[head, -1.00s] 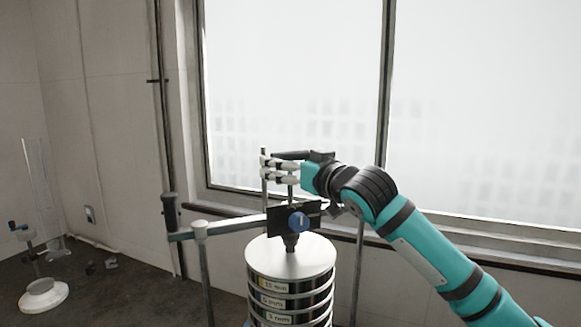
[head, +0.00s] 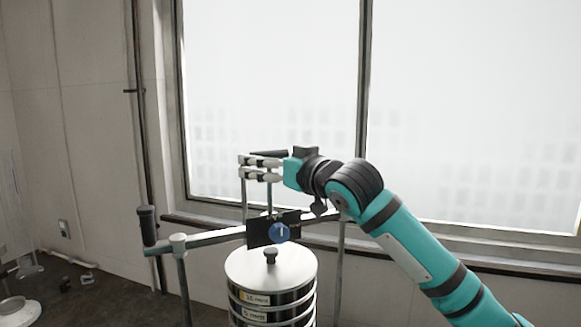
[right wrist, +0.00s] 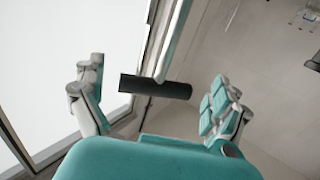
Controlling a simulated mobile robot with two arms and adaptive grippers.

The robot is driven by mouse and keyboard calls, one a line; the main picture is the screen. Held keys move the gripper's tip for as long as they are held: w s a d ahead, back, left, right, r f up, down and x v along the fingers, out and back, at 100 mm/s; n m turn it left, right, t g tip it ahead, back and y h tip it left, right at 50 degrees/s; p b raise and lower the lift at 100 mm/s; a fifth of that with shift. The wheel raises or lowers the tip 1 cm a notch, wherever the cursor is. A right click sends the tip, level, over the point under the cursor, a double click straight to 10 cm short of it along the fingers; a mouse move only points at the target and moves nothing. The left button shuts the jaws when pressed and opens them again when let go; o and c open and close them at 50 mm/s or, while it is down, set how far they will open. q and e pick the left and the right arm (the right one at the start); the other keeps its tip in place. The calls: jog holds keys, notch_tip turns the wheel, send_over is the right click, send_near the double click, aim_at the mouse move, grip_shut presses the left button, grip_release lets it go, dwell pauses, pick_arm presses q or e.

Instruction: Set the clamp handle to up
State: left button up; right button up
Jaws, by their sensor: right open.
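The clamp handle is a black cylindrical grip (head: 147,225) standing upright at the left end of a grey bar (head: 215,237) in the head view. My left gripper is out of view.
A sieve stack (head: 271,283) with a knobbed lid stands under the plate. Grey posts (head: 183,285) support the bar. A window (head: 270,90) is behind, and a white-based apparatus (head: 18,306) stands at lower left. The space between my gripper and the handle looks clear.

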jog(key=v, duration=1)
jog(key=shift+s+d, duration=0.3)
